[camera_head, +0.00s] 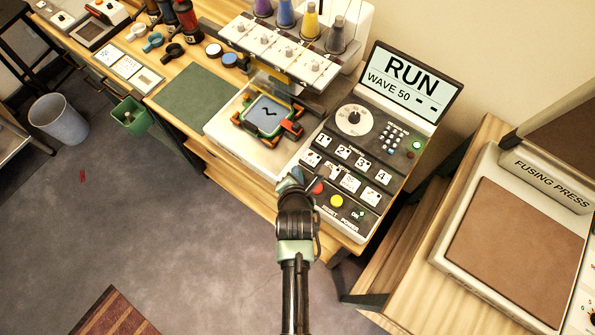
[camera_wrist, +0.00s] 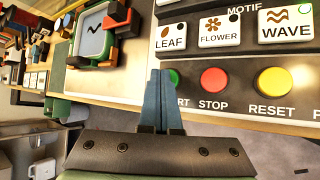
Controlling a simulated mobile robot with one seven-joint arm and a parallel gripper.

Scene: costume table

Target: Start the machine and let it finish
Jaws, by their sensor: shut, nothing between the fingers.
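The embroidery machine's screen (camera_head: 405,85) reads RUN, WAVE 50 and dashes. Its panel holds a dial (camera_head: 354,120), a red STOP button (camera_wrist: 214,79), a yellow RESET button (camera_wrist: 272,80) and a WAVE motif key (camera_wrist: 287,27). My gripper (camera_wrist: 165,76) is shut and empty, its fingertips at the green START button (camera_wrist: 174,76), which they partly hide. I cannot tell whether they touch it. The hoop (camera_head: 288,133) holds pale blue cloth (camera_head: 268,115) with a short dark wavy mark, under the needle head (camera_head: 280,52).
A fusing press (camera_head: 515,240) stands on the right-hand table. Thread cones (camera_head: 310,22) top the machine. A green mat (camera_head: 193,98), cards and spools lie left on the bench. A green bin (camera_head: 131,117) hangs at its front edge; a bucket (camera_head: 58,119) stands on open floor.

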